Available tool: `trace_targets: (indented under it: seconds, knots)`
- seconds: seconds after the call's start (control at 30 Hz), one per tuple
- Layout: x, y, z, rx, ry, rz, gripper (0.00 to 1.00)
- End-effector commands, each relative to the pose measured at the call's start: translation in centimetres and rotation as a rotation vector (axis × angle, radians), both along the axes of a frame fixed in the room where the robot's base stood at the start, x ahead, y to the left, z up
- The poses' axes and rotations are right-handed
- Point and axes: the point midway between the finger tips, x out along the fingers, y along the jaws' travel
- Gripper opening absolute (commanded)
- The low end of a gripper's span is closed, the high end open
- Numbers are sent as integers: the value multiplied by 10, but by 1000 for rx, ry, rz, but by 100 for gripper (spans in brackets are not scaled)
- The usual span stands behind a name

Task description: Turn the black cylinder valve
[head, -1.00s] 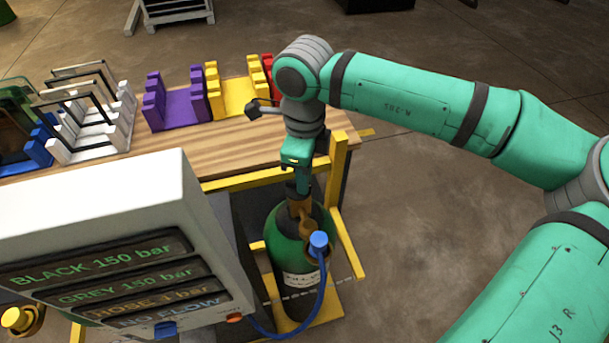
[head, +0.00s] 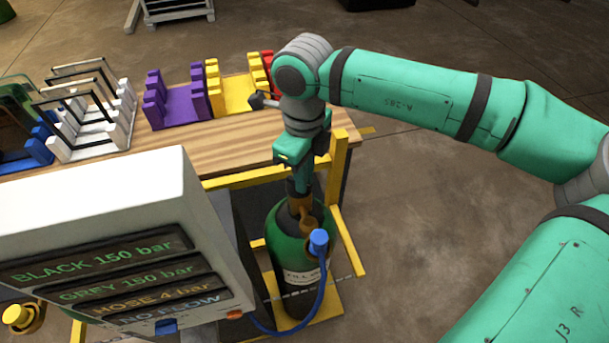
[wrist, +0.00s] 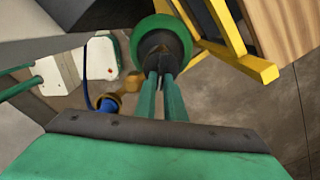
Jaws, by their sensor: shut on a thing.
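The gas cylinder (head: 285,240) stands upright in a yellow frame beside the bench. It has a green shoulder, a dark lower body and a white label. A brass valve (head: 307,217) sits on its top, with a blue fitting (head: 319,238) and a blue hose on its side. My gripper (head: 299,188) points down over the valve and is shut on the valve's top. The gripped part is mostly hidden by the fingers. In the wrist view my gripper (wrist: 161,78) has both green fingers close together, above the green-rimmed cylinder (wrist: 178,30).
A grey panel box (head: 110,220) at left reads BLACK 150 bar, GREY 150 bar, HOSE 4 bar and NO FLOW. The wooden bench (head: 230,150) behind holds purple, yellow and white racks. Yellow frame bars (head: 338,190) stand close to my gripper. Floor at right is clear.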

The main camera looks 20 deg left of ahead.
Motion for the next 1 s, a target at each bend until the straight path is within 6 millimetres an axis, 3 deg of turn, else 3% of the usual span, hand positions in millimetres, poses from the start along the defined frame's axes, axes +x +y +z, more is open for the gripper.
trace_targets:
  seconds: [0.03, 0.07, 0.1, 0.13, 0.43, 0.57, 1.0]
  knots:
    - [1, 0, 1, 0, -3, -3, 0]
    - [1, 0, 1, 1, -3, -3, 17]
    - [1, 0, 1, 1, -3, -2, 26]
    - [1, 0, 1, 0, -3, -2, 28]
    - [1, 0, 1, 1, -1, 0, 28]
    - [1, -1, 11, 0, -3, -3, 28]
    - [2, -2, 88, 1, -4, -5, 28]
